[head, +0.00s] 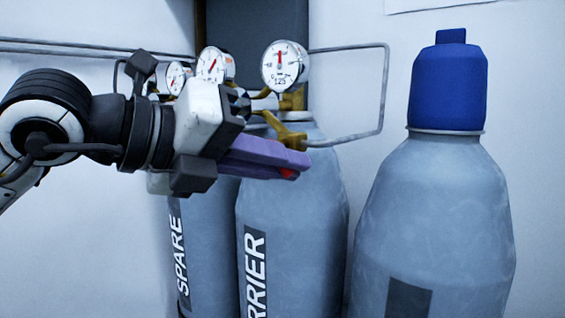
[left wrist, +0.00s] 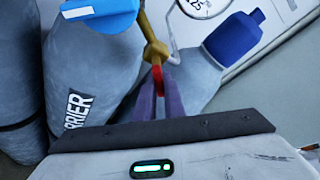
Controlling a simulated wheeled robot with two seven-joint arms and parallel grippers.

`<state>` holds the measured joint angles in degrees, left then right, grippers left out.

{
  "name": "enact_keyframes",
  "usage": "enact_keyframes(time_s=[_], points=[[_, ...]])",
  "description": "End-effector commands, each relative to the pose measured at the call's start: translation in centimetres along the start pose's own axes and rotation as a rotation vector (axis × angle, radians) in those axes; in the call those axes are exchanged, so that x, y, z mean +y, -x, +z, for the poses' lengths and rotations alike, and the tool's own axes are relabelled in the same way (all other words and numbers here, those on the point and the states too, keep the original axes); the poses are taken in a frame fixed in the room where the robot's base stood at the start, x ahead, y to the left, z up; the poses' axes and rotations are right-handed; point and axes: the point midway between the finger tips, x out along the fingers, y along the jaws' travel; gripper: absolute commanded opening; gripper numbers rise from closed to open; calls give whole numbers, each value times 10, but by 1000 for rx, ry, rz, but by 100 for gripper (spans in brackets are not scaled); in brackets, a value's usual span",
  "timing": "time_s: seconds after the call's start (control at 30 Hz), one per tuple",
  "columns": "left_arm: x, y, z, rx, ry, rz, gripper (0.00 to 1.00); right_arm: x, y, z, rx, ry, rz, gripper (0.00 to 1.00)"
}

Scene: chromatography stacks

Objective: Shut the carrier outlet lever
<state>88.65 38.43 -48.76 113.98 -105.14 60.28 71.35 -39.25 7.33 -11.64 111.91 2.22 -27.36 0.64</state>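The carrier cylinder (head: 310,220) is grey with a dark label reading "RRIER"; it also shows in the left wrist view (left wrist: 90,70). A brass outlet fitting (head: 285,132) sits at its top, also seen in the left wrist view (left wrist: 155,50). The red outlet lever (left wrist: 157,80) lies between the purple fingertips of my left gripper (left wrist: 159,90). In the head view, only a small red part of the lever (head: 289,173) shows under the fingertips of my left gripper (head: 290,165). Red fills the gap between the fingers, which appear shut on it. My right gripper is not in view.
A spare cylinder (head: 195,245) stands left of the carrier cylinder, and a blue-capped cylinder (head: 435,210) stands to the right. Several round gauges, one here (head: 285,66), and a bent grey pipe (head: 383,90) are close above my gripper. A blue knob (left wrist: 97,12) shows in the left wrist view.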

Motion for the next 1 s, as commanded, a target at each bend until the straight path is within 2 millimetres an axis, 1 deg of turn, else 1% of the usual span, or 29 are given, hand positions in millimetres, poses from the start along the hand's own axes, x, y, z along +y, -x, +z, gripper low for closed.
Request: enact_keyframes(time_s=[0.27,0.47,0.8,1.0], points=[[0,0,0,0,-10,4,0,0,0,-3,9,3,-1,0],[3,0,-1,-1,-75,29,0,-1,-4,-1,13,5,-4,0],[10,0,0,-2,-312,128,0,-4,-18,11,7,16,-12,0],[14,1,2,-3,-461,190,0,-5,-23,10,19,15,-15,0]])
